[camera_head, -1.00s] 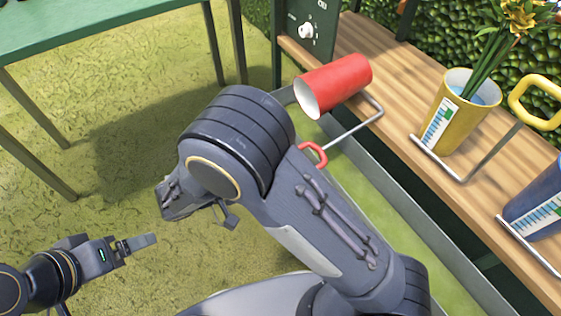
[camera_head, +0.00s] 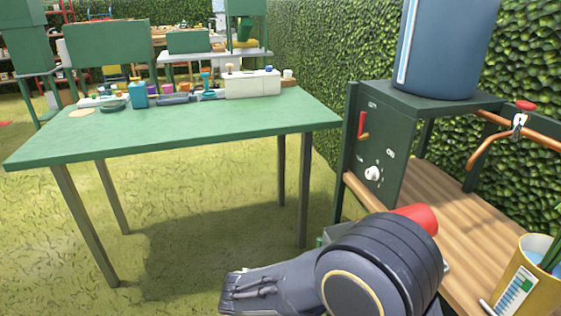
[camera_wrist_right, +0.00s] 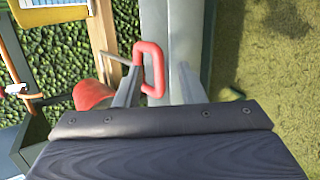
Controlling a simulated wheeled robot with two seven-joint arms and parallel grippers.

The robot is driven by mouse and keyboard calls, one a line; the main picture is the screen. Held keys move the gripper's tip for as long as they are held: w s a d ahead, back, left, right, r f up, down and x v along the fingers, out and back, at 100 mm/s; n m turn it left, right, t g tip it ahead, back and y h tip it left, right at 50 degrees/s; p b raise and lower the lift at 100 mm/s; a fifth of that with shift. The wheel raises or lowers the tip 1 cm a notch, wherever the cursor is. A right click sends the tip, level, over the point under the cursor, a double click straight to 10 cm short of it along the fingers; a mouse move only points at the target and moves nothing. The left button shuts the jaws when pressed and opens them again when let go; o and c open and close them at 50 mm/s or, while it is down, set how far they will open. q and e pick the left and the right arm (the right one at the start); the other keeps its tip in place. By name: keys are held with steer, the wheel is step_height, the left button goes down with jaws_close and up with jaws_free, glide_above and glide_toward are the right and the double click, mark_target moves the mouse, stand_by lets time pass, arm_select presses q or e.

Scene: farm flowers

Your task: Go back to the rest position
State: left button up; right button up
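My right arm is at the bottom right of the head view, and its gripper is not visible there. In the right wrist view the right gripper (camera_wrist_right: 158,80) appears open, with its two grey fingers apart. A red handle (camera_wrist_right: 150,68) of a wire holder lies in line with the gap between them, and I cannot tell if they touch it. The red cup (camera_head: 417,216) is mostly hidden behind my arm in the head view. It also shows in the right wrist view (camera_wrist_right: 90,95), behind the left finger. My left gripper is not in view.
A wooden shelf (camera_head: 455,225) with a dark green control box (camera_head: 375,150) stands on the right. A blue tank (camera_head: 445,50) is on top, and a yellow pot (camera_head: 530,285) is at lower right. A green table (camera_head: 190,125) stands ahead left. Grass between is clear.

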steer(key=s+d+r+m+t+y, duration=0.2)
steer(key=s+d+r+y, duration=0.25)
steer(key=s+y, duration=0.3)
steer(key=s+d+r+m+t+y, duration=0.2)
steer(key=s+d+r+t+y, duration=0.1)
steer(key=s+d+y, duration=0.4)
step_height(320, 180, up, 28)
steer(key=w+a+y+p, duration=0.1)
steer(key=p, duration=2.7)
steer(key=shift+a+r+p, duration=0.25)
steer(key=shift+a+p, duration=0.1)
steer(key=shift+w, duration=0.1)
